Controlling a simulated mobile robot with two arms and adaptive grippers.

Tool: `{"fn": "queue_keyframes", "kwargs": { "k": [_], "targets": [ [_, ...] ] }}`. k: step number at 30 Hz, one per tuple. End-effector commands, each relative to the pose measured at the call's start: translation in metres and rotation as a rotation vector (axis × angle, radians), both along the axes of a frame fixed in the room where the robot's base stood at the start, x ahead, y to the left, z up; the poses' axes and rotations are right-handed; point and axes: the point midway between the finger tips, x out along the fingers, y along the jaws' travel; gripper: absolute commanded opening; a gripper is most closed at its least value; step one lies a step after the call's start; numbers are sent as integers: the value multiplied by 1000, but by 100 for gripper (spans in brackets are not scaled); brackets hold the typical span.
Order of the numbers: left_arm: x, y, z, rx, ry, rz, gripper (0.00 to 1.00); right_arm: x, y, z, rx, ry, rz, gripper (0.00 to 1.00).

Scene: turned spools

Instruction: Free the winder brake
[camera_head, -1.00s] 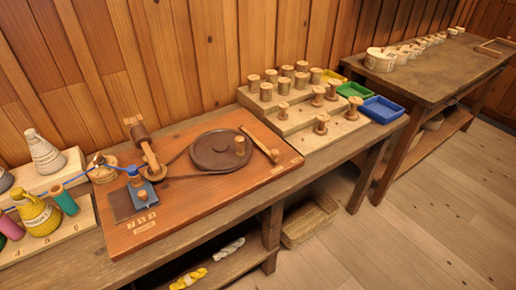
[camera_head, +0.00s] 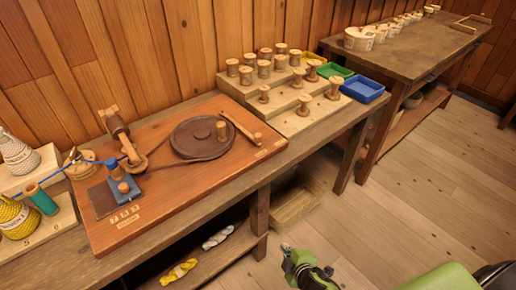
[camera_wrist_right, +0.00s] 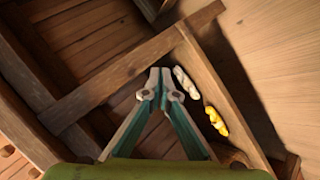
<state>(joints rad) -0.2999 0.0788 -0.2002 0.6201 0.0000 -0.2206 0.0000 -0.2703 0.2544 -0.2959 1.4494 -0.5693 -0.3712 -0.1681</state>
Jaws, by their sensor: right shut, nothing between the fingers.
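The winder is a reddish wooden board (camera_head: 175,205) on the bench. It carries a dark round wheel (camera_head: 190,145) with an upright wooden knob (camera_head: 222,131). A light wooden bar (camera_head: 238,125), which looks like the brake, lies along the wheel's right edge with a small peg at its near end. I cannot tell whether it touches the wheel. A tilted spindle (camera_head: 120,135) stands at the left. My right gripper (camera_head: 286,250) is low in front of the bench, apart from the winder, shut and empty. Its fingertips meet in the right wrist view (camera_wrist_right: 160,72). My left gripper is not in view.
A stepped rack (camera_head: 290,115) of wooden spools stands right of the board, with a green tray (camera_head: 309,73) and a blue tray (camera_head: 362,90). Yarn cones and a blue thread are at left. A shelf with skeins (camera_head: 180,271) lies beneath. Floor at right is mostly clear.

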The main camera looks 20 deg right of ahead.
Motion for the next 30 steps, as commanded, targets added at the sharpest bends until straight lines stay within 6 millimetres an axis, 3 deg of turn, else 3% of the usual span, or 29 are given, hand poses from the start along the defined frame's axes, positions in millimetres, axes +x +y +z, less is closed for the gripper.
{"fn": "queue_keyframes", "kwargs": {
  "k": [1, 3, 6, 9, 12, 16, 26, 30],
  "targets": [
    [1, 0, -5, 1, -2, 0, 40, 29, 8, 47, -62, -107, 62, 0],
    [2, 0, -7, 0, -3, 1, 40, 57, 18, 111, -151, -239, 129, 0],
    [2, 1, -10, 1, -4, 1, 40, 78, 31, 192, -258, -404, 191, 0],
    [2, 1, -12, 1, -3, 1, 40, 85, 41, 255, -337, -527, 222, 0],
    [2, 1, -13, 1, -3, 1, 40, 85, 47, 293, -385, -602, 235, 0],
    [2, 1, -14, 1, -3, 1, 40, 84, 50, 314, -409, -642, 241, 0],
    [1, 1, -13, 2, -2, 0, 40, 85, 50, 315, -409, -643, 239, 0],
    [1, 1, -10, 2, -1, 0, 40, 96, 50, 315, -410, -643, 238, 0]
  ]
}}
